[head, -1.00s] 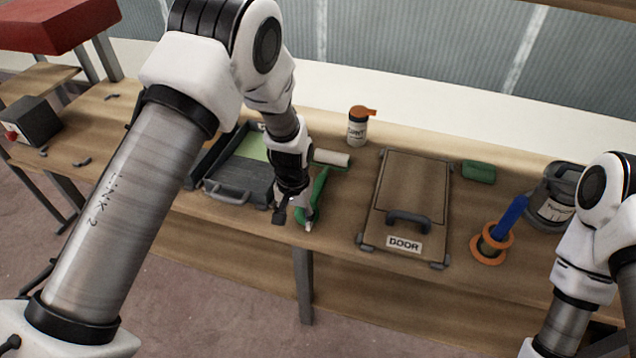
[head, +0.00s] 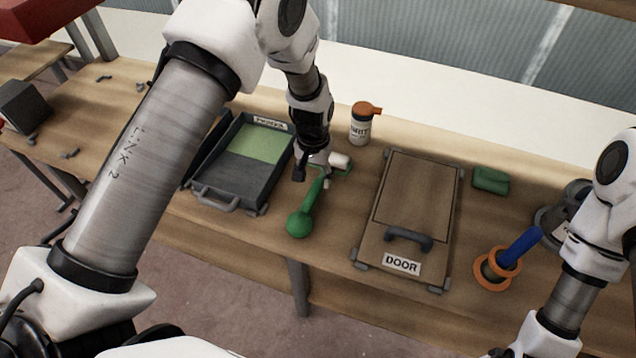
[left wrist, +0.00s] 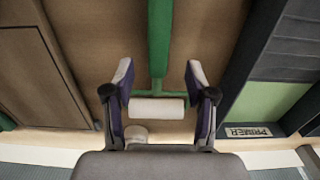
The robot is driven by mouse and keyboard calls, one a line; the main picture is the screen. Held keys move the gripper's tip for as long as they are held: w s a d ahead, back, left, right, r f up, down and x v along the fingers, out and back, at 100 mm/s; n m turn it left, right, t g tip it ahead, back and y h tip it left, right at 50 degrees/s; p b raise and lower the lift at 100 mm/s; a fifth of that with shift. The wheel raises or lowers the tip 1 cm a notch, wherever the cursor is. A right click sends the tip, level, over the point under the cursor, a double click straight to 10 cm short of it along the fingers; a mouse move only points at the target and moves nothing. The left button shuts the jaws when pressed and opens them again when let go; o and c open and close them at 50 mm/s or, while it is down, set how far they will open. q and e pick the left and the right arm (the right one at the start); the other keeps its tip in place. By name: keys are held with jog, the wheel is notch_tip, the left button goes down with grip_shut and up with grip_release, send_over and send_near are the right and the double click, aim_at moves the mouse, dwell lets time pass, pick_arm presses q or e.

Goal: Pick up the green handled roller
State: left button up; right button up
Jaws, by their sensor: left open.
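The green handled roller (head: 301,219) lies on the bench between the paint tray and the door panel. Its thick green handle points toward the front edge, and its white roller sleeve (head: 340,161) is at the back. My left gripper (head: 313,180) is above the roller, near the neck between handle and sleeve, and partly hides it. In the left wrist view the open fingers (left wrist: 158,98) stand on either side of the green shaft (left wrist: 159,45) and the white sleeve (left wrist: 157,108), with nothing gripped. My right arm shows at the right edge, but its gripper is out of frame.
A grey tray (head: 232,205) with green primer stands left of the roller. The brown DOOR panel (head: 375,225) lies to the right. An orange-capped bottle (head: 361,128) is behind. A green block (head: 490,181) and an orange ring with a blue handle (head: 497,268) lie further right.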

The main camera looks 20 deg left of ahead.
aim_at(314, 189)
pick_arm(q)
jog(key=shift+s+d+f+p, duration=0.1)
jog(key=shift+s+f+p, duration=0.45)
jog(key=shift+f+p, duration=0.3)
jog(key=f, duration=0.3)
jog(key=shift+w+f, duration=0.1)
jog(key=shift+w, duration=0.25)
jog(key=shift+w+f, duration=0.1)
jog(key=shift+f, duration=0.15)
jog(key=shift+r, duration=0.1)
jog(key=shift+c, duration=1.4)
jog(key=shift+s, duration=0.2)
grip_shut()
jog(key=shift+r, duration=0.2)
